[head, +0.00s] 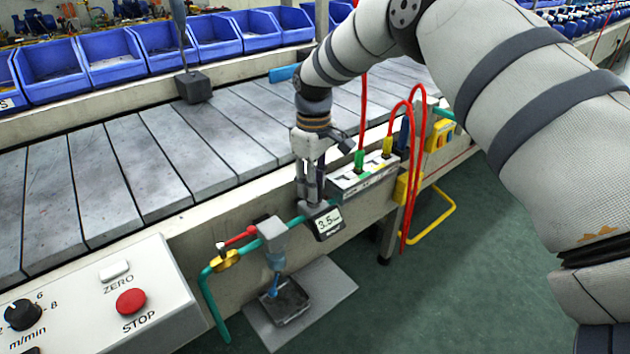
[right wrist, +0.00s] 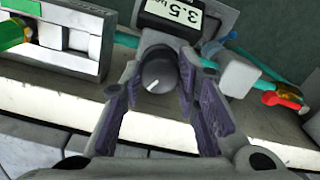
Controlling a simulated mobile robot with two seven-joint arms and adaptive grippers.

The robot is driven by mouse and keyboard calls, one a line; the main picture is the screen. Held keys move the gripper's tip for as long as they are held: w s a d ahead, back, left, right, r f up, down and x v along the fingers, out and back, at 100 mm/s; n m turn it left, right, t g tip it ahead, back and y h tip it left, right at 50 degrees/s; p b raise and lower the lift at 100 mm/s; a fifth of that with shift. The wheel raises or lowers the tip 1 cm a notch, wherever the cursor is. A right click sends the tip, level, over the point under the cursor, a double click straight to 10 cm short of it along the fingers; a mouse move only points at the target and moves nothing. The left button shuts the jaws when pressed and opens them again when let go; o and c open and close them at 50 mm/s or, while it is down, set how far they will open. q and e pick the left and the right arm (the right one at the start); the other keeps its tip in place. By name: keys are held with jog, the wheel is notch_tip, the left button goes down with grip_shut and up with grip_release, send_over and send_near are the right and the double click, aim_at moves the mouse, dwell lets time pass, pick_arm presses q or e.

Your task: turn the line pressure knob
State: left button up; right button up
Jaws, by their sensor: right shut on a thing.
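The line pressure knob (right wrist: 158,76) is a round grey knob with a white pointer mark. It sits below a dark display unit (right wrist: 187,15) in the right wrist view. The display unit (head: 327,222) reads 3.5 in the head view, and its unit is too small to read. My right gripper (head: 311,200) comes down from above beside the display, and it hides the knob there. In the right wrist view my right gripper (right wrist: 158,88) has its fingers on both sides of the knob and is shut on it. My left gripper is not in view.
A teal pipe (head: 212,300) with a red-handled valve (head: 238,240) runs left of the display. Red hoses (head: 415,120) loop at the right. The slatted conveyor (head: 130,165) lies behind. A control box (head: 100,310) with a red stop button stands at the front left.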

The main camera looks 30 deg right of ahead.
jog(key=m, duration=0.5)
jog(key=shift+m, duration=0.3)
dwell(0.4)
jog(key=o, duration=1.2)
jog(key=shift+c, duration=0.2)
notch_tip(320, 180, up, 12)
